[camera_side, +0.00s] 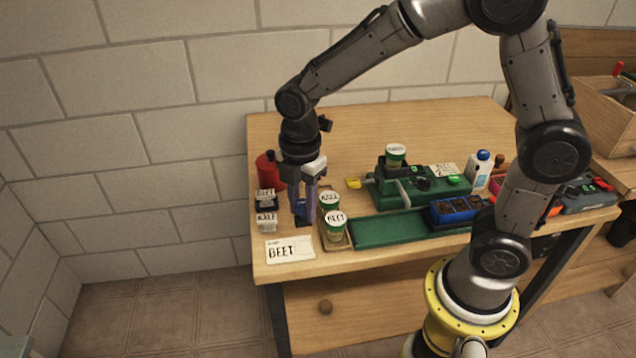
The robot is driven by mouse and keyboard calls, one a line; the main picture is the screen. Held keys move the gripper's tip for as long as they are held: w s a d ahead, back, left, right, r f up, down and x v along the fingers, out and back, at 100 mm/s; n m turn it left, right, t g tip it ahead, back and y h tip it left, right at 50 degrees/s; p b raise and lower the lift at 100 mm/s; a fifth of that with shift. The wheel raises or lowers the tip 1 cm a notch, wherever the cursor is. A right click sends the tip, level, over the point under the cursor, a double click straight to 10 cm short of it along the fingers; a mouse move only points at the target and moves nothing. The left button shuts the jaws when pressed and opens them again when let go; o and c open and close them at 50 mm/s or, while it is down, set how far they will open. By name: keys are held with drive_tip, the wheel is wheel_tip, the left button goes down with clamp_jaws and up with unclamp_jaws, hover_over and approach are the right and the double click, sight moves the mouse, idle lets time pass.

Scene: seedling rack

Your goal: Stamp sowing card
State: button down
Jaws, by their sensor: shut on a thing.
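The sowing card (283,252) lies flat near the front left of the table, with BEET printed on it and a blank box at its right. My gripper (304,213) points down behind the card, left of the seed cups. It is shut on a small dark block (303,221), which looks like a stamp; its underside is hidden. The block is apart from the card in the picture; its height above the table is hard to tell. Two small labelled blocks stand at the left edge, one marked BEET (265,195) and one marked KALE (266,221).
Lidded cups marked KALE (329,199) and BEET (335,226) stand close to the right of my gripper. A green machine (420,191), green track (385,229) and blue seedling tray (455,211) fill the right.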

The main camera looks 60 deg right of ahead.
sight(303, 224)
drive_tip(key=shift+a+f, duration=0.15)
drive_tip(key=shift+f, duration=2.85)
drive_tip(key=shift+f, duration=0.55)
drive_tip(key=shift+r, duration=3.55)
